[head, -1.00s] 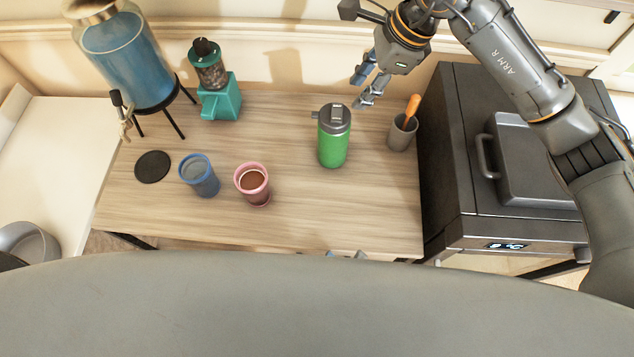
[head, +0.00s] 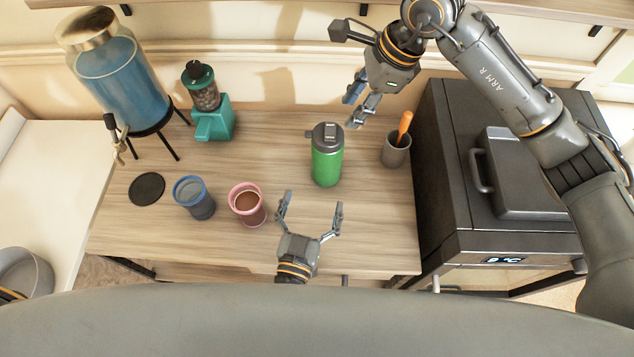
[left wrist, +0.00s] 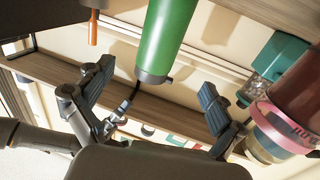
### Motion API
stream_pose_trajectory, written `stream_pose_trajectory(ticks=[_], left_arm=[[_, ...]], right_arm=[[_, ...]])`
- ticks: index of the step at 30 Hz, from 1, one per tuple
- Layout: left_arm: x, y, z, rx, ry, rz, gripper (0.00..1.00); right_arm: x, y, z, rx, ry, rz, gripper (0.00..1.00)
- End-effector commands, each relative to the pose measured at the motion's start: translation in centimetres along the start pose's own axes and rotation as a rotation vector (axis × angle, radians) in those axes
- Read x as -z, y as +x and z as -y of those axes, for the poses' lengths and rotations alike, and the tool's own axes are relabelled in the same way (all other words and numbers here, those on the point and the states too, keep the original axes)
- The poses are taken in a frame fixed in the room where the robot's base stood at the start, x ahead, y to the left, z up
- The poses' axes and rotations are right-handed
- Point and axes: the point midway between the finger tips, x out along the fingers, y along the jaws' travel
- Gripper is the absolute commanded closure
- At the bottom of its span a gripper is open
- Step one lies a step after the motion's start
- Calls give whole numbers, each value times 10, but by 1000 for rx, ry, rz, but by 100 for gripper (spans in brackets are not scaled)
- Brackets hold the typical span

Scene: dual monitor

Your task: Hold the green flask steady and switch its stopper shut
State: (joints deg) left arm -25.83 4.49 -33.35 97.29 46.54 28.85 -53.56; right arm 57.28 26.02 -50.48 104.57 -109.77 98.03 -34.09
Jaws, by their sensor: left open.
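The green flask (head: 326,166) stands upright on the wooden table. Its grey lid (head: 326,136) has a small light piece on top; I cannot tell the stopper's exact position. My left gripper (head: 313,203) is open and empty in front of the flask, its fingers spread toward it without touching.
A blue cup (head: 194,198) and a black coaster (head: 147,189) are farther left. A grey cup (head: 396,152) with an orange-handled tool stands right of the flask. A black oven (head: 455,222) borders the table's right.

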Motion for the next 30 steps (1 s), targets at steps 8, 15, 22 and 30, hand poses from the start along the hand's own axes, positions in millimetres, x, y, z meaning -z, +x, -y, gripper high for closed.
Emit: stream_pose_trajectory(ticks=[8,15,22,30], left_arm=[[1,46,0,2,1,-4,6],[1,92,0,1,1,-3,6],[1,123,0,1,1,-1,6],[1,134,0,0,0,0,6]], right_arm=[[0,0,0,0,0,0,62],[0,0,0,0,0,0,62],[0,0,0,0,0,0,62],[0,0,0,0,0,0,62]])
